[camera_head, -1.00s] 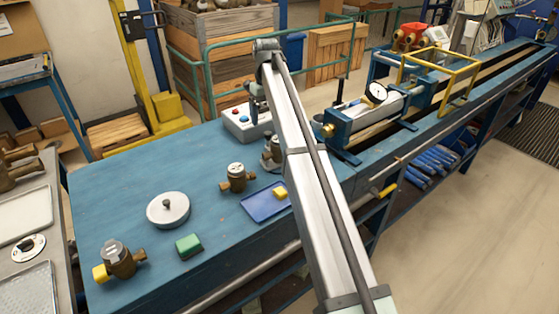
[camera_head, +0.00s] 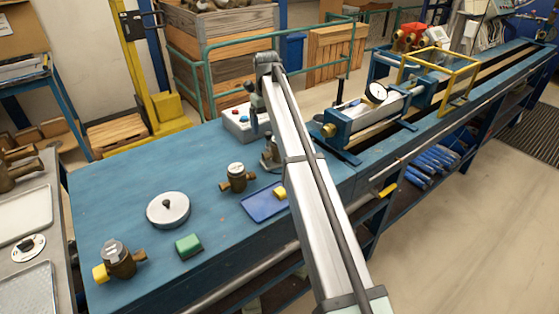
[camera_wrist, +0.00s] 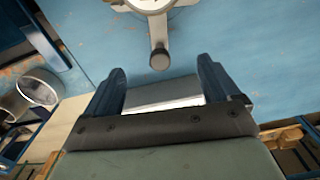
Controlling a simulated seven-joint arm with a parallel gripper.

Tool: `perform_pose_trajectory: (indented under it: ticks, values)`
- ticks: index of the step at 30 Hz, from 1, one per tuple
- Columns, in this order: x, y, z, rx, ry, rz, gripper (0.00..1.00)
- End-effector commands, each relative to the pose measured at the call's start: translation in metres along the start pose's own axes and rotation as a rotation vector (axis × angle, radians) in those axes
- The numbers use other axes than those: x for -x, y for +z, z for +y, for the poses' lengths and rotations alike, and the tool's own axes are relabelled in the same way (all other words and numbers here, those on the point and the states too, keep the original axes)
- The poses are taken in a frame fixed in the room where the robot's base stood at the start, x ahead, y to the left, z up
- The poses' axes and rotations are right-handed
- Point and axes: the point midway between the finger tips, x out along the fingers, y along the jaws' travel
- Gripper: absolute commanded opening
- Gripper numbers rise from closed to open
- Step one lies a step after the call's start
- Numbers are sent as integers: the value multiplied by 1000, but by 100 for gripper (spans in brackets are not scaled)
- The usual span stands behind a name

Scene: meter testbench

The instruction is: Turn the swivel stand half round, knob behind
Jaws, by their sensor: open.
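The swivel stand (camera_head: 269,158) is on the blue bench, partly hidden behind my arm in the head view. In the wrist view its pale round top (camera_wrist: 150,4) is cut off by the upper edge. A short arm on it points toward my gripper and ends in a dark round knob (camera_wrist: 159,60). My gripper (camera_wrist: 160,75) is open, with the knob just beyond its fingertips and roughly centred between them. Nothing shows held in it. In the head view my gripper (camera_head: 257,100) hangs from the arm's end, above and behind the stand.
A grey control box (camera_head: 236,122) stands close behind the stand. The clamp rig (camera_head: 375,125) is at right.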

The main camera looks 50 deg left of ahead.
Motion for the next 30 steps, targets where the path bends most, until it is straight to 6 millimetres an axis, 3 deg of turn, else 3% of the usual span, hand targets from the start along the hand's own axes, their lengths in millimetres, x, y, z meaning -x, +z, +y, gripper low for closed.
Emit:
perform_pose_trajectory:
  ticks: [30]
  values:
    - [-22,0,0,0,0,0,89]
